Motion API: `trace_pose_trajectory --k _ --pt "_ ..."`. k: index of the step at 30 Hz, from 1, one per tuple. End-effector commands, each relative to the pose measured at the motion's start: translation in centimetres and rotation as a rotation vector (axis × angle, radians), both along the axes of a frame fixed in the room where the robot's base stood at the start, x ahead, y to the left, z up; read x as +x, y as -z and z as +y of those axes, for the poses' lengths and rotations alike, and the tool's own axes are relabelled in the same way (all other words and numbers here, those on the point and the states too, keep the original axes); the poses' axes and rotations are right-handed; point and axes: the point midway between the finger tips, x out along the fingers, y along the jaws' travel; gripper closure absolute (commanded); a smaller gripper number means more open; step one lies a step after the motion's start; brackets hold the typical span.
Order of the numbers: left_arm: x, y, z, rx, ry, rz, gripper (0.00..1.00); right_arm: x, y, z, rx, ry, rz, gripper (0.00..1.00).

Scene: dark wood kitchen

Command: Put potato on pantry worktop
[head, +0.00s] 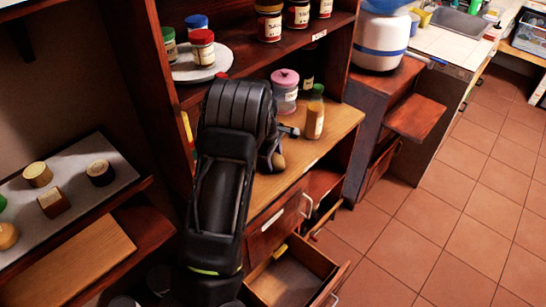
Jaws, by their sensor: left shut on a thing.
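My left arm reaches in over the pantry worktop (345,122), a light wood surface in the middle of the head view. My left gripper (279,146) is over the worktop, partly hidden by its own wrist. It is shut on a small brownish thing, the potato (279,161), of which only a little shows. I cannot tell whether the potato touches the worktop. My right gripper is not in view.
A pink-lidded jar (285,92) and an orange-brown bottle (315,115) stand on the worktop close to the gripper. A shelf with several jars is above. An open drawer (291,279) juts out below. The worktop's front strip is clear.

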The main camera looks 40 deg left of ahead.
Motion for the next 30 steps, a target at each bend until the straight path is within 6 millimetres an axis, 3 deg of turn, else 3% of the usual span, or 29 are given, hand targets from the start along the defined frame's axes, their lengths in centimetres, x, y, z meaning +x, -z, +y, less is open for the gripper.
trace_pose_trajectory --k 2,3,10,22,30 --pt "0.0 0.3 0.0 0.000 0.000 0.000 0.95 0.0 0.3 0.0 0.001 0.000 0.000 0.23" --pt "0.0 0.2 0.0 0.000 0.000 0.000 0.46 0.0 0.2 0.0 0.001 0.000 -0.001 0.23" --pt "0.0 0.2 0.0 0.000 0.000 0.000 0.27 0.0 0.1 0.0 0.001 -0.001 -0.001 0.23" --pt "0.0 -0.5 0.0 0.000 0.001 -0.001 0.26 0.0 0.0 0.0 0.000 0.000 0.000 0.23" --pt "-0.9 -4.6 -0.3 0.000 0.002 -0.005 0.26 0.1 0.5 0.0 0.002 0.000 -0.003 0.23"
